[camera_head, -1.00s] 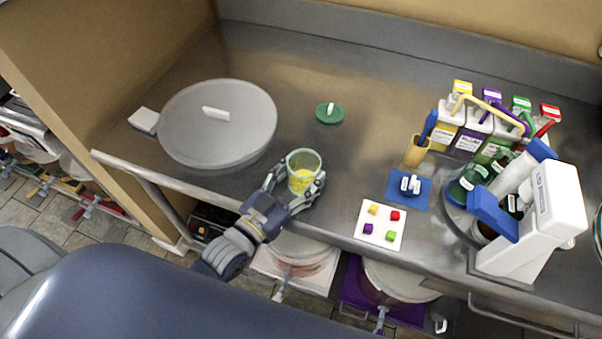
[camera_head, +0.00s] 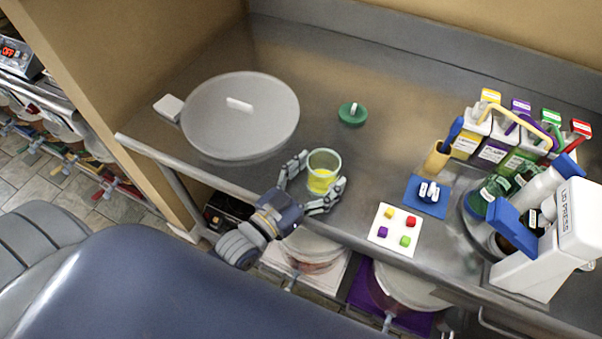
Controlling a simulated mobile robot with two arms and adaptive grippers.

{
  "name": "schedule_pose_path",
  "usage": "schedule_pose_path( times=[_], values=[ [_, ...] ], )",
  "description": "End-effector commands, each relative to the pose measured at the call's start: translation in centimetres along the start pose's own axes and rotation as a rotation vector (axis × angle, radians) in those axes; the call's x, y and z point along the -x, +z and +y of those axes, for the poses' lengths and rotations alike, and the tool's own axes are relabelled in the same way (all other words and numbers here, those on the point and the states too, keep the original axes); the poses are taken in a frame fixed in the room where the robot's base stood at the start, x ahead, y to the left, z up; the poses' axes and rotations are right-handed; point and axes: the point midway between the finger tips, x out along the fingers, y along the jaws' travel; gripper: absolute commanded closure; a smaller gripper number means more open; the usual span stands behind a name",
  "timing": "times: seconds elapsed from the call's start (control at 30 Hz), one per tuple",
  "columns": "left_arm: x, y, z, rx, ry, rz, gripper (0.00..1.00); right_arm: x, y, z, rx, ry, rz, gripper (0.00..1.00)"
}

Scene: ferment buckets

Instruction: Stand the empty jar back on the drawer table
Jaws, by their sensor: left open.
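A small clear jar (camera_head: 324,164) with a green-tinted rim and a yellow patch low inside or on its side stands upright on the steel drawer table (camera_head: 370,75), near its front edge. My left gripper (camera_head: 312,184) is open, with one finger at each side of the jar; the fingers look spread apart from its wall. Whether the jar is empty is hard to tell. A green lid with a white handle (camera_head: 352,114) lies on the table behind the jar. My right gripper is not in view.
A large grey round lid (camera_head: 240,125) lies to the left. A white card with colored cubes (camera_head: 395,229), a blue mat (camera_head: 428,196), a tan cup (camera_head: 437,158), colored cartons (camera_head: 497,148) and a white press machine (camera_head: 560,235) stand to the right. The back middle is clear.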

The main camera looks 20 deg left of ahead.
Motion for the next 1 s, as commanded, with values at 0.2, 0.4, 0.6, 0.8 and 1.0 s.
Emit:
schedule_pose_path(
  times=[0.2,0.4,0.6,0.8,1.0],
  values=[
    [3.4,0.4,0.0,0.000,0.001,-0.006,0.23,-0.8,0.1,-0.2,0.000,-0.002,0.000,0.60],
    [6.9,0.4,0.0,0.000,0.001,-0.006,0.23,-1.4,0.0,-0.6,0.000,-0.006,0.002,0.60],
    [9.7,0.3,0.0,-0.001,0.001,-0.004,0.23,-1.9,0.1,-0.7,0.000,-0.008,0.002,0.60],
    [11.2,0.1,0.0,0.000,0.001,-0.002,0.23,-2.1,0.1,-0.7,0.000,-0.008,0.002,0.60],
    [11.6,0.1,0.0,0.000,0.001,-0.002,0.23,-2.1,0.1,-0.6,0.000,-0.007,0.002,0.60]
  ],
)
